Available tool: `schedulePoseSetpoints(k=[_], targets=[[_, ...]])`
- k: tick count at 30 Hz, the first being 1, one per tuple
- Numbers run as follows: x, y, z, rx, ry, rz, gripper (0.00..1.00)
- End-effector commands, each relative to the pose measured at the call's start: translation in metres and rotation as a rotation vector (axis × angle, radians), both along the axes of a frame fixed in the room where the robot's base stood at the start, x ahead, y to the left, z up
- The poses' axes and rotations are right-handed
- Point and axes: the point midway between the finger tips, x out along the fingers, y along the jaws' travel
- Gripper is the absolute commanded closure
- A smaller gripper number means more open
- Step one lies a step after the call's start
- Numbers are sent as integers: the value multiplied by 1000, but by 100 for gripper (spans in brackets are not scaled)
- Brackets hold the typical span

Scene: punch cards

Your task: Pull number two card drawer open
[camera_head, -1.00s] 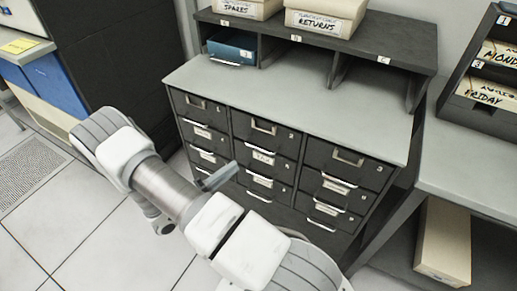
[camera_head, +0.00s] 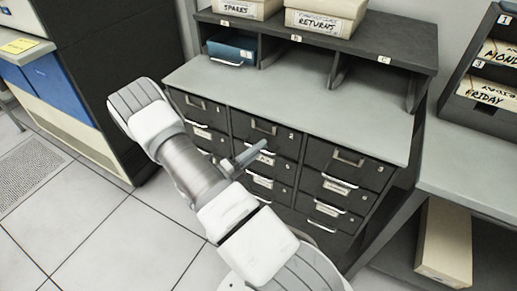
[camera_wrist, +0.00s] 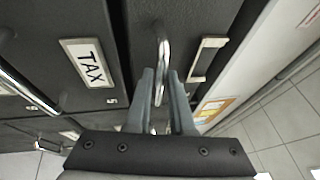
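Drawer number two (camera_head: 284,134) is the top middle drawer of the dark card cabinet, with an empty label frame and a small number at its right. Its front looks flush with its neighbours. My gripper (camera_head: 252,153) is at its lower edge and hides its handle in the head view. In the wrist view the chrome handle (camera_wrist: 161,50) runs down between the two fingers of my gripper (camera_wrist: 164,78). The fingers are apart, one on each side of the bar; I cannot tell whether either touches it.
The TAX label (camera_wrist: 88,64) is on the drawer below. Drawer one (camera_head: 211,111) and drawer three (camera_head: 366,169) flank it. A grey top (camera_head: 300,100) and shelf unit stand above. A side table (camera_head: 470,175) is at right.

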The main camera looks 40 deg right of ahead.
Motion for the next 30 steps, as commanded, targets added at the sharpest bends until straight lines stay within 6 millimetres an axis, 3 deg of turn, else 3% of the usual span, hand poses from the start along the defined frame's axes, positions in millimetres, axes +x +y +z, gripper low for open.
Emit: schedulePoseSetpoints(k=[1, 3, 30], targets=[[0, 0, 0, 0, 0, 0, 90], [0, 0, 0, 0, 0, 0, 100], [0, 1, 0, -1, -1, 0, 100]])
